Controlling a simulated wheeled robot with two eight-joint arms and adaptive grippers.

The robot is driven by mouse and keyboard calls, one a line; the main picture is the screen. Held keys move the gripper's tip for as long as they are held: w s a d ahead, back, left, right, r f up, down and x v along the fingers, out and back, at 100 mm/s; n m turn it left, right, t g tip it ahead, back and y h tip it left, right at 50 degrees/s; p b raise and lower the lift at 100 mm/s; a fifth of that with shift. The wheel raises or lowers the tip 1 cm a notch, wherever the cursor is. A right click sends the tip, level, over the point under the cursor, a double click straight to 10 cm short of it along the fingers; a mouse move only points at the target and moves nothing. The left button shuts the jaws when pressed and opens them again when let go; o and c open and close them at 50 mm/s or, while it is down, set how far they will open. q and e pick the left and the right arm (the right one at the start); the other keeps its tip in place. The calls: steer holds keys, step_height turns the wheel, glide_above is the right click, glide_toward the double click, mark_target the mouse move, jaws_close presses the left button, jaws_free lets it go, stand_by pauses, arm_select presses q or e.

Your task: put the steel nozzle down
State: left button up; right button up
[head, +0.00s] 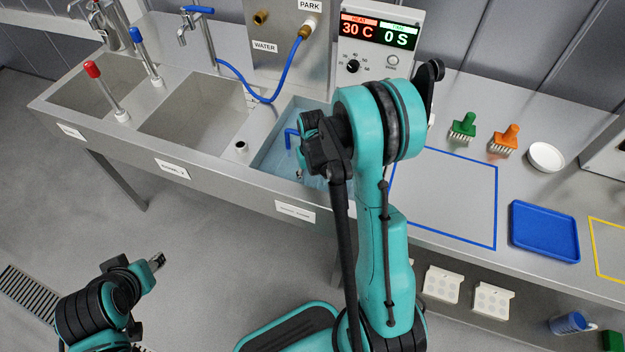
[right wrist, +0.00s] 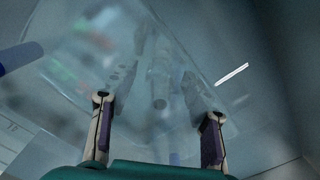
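My right gripper (right wrist: 158,135) is open in the right wrist view, its two fingers wide apart with no solid thing seen gripped between them. Ahead of the fingers is a glassy, blurred surface with a small grey cylinder shape (right wrist: 158,98) in it; I cannot tell whether this is the steel nozzle or a reflection. In the head view my right arm reaches over the water-filled basin (head: 268,160) and mostly hides its gripper. My left gripper (head: 157,262) hangs low at the left, away from the counter; its small grey tips are too small to read.
A blue pipe (head: 290,137) stands in the basin and enters the right wrist view (right wrist: 20,56). Two empty sinks lie to its left. A heater panel (head: 378,40) reads 30 C. Green (head: 464,125) and orange (head: 504,140) brushes, a white bowl (head: 546,157) and a blue tray (head: 544,231) stand right.

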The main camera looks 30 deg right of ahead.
steer(key=shift+r+p, duration=0.3)
steer(key=shift+r, duration=0.1)
step_height(320, 180, up, 12)
steer(key=p, duration=0.4)
steer(key=shift+f, duration=0.25)
steer(key=s+a+r+n+t, duration=0.2)
steer(key=s+a+r+t, duration=0.5)
steer(key=s+a+r, duration=0.3)
steer(key=s+r, duration=0.2)
steer(key=s, duration=0.1)
steer(key=shift+s+a+r, duration=0.25)
steer(key=shift+s+a, duration=0.15)
